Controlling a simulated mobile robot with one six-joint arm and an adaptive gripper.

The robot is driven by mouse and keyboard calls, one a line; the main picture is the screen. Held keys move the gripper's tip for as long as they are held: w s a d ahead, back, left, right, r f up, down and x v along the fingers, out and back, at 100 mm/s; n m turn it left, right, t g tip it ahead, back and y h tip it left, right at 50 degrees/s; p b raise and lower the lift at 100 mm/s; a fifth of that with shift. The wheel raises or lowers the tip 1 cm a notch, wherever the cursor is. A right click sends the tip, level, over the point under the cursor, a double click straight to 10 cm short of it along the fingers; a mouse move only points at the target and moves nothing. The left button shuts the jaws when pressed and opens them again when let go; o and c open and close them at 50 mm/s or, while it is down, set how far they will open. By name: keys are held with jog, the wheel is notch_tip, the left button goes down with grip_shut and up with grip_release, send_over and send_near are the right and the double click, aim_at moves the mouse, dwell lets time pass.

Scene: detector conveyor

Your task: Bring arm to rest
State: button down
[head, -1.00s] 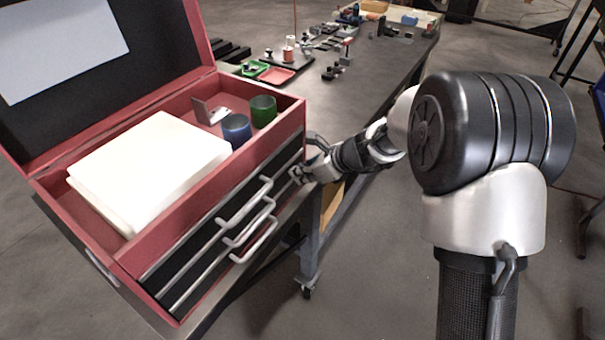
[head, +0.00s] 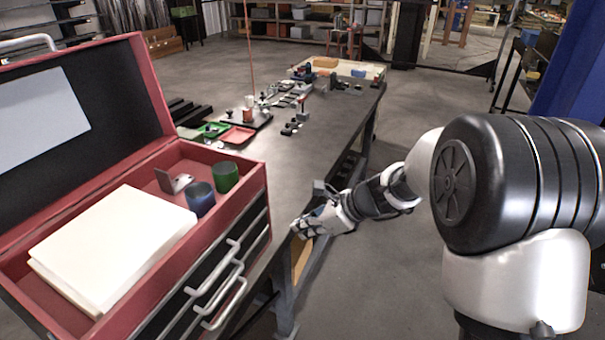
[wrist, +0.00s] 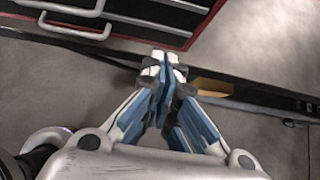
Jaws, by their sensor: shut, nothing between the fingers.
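My gripper (head: 300,229) is at the end of my outstretched arm, by the near edge of the long workbench (head: 318,130), to the right of the red toolbox. It is shut and empty. In the wrist view the fingertips of my gripper (wrist: 164,68) are together in front of the bench edge, with the toolbox drawers (wrist: 130,18) beyond them. I cannot tell whether the fingers touch the edge.
The open red toolbox (head: 255,180) stands at the left with its drawer handles (head: 222,290) sticking out toward me. It holds a white block (head: 115,245), a blue cup (head: 201,200) and a green cup (head: 226,177). Small trays and parts lie farther along the bench. The floor (head: 390,270) right of the bench is clear.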

jog(key=s+d+r+n+h, duration=0.35)
jog(key=s+r+n, duration=0.6)
jog(key=s, duration=0.45)
jog(key=s+d+n+t+h, duration=0.1)
jog(key=s+d+n+h, duration=0.4)
jog(key=s+d+n, duration=0.7)
jog(key=s+r+n, duration=0.1)
jog(key=s, duration=0.3)
jog(key=shift+s+d+b, duration=0.25)
jog(key=shift+d+b, duration=0.1)
